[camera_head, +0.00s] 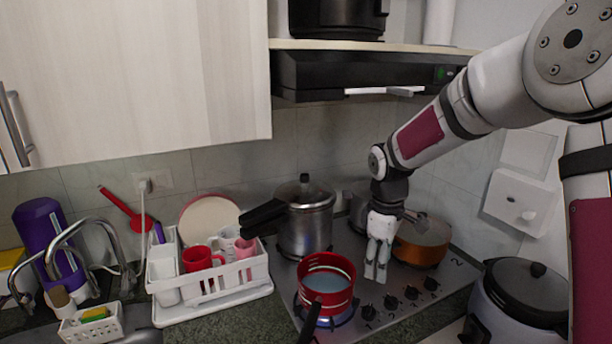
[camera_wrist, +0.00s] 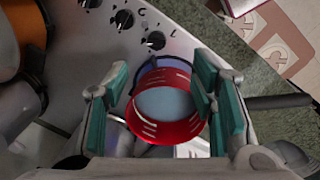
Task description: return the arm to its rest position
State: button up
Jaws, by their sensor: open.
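My gripper (camera_head: 377,262) hangs pointing down over the stove, just right of a red pot (camera_head: 329,272). In the wrist view my gripper (camera_wrist: 158,108) has its green-padded fingers spread apart with nothing held between them. The red pot (camera_wrist: 168,104) shows beyond and between the fingers in that view, with a pale inside. My arm reaches in from the upper right and bends down at the wrist. I cannot tell from the views whether a finger touches the pot.
A pressure cooker (camera_head: 305,217) and a copper pot (camera_head: 422,240) stand on the stove (camera_head: 350,327) close by. A range hood (camera_head: 350,75) hangs above. A dish rack (camera_head: 210,285) is at left; a rice cooker (camera_head: 518,305) is at right.

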jog(key=s+r+m+t, duration=0.1)
jog(key=s+r+m, duration=0.2)
jog(key=s+r, duration=0.5)
jog(key=s+r+m+t, duration=0.2)
jog(key=s+r+m, duration=0.2)
jog(key=s, duration=0.6)
jog(key=s+r+m+t, duration=0.2)
jog(key=s+r+m, duration=0.2)
jog(key=s, duration=0.6)
jog(key=shift+r+y, duration=0.15)
jog(key=shift+y, duration=0.15)
